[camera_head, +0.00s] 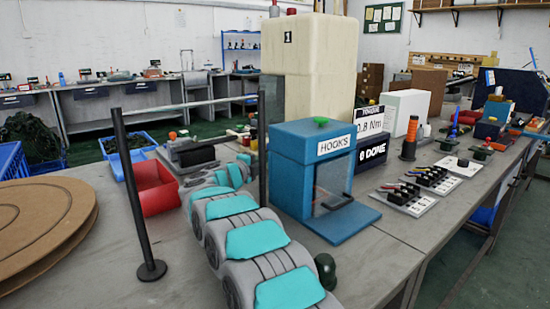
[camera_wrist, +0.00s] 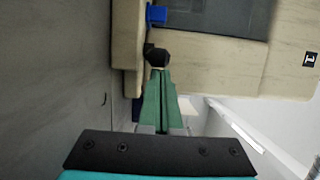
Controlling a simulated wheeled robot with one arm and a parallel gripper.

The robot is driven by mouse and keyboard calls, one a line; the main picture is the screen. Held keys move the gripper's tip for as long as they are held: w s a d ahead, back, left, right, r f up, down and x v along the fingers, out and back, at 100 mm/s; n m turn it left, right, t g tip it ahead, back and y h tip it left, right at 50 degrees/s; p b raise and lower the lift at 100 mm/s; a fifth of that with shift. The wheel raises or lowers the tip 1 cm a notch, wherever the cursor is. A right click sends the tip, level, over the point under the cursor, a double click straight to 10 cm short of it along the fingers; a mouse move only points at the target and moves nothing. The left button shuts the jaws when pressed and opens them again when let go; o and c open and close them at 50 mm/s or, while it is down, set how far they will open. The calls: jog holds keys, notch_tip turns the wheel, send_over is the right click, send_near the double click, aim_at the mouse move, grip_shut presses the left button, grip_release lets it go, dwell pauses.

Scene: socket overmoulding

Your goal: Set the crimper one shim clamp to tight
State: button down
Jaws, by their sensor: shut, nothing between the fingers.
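Crimper one (camera_head: 310,45) is the tall cream machine marked 1, standing behind the blue HOOKS box in the head view. In the wrist view its cream body (camera_wrist: 215,55) fills the top right. My gripper (camera_wrist: 160,72) has green fingers, shut together with nothing between them. A black knob (camera_wrist: 157,56) sits right at the fingertips, against the cream edge; I cannot tell whether they touch. It may be the shim clamp, but no tight or loose marking is readable. A small blue block (camera_wrist: 157,15) lies beyond it. In the head view my fingers are hidden.
The blue HOOKS box (camera_head: 311,150) stands close to the right of my arm. A black post (camera_head: 135,190) and red bin (camera_head: 155,186) stand to the left. A brown round turntable (camera_head: 45,225) is at far left. Terminal blocks (camera_head: 407,196) sit on the right bench.

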dwell(0.3)
jog(key=shift+b+v, duration=0.7)
jog(key=shift+v, duration=3.25)
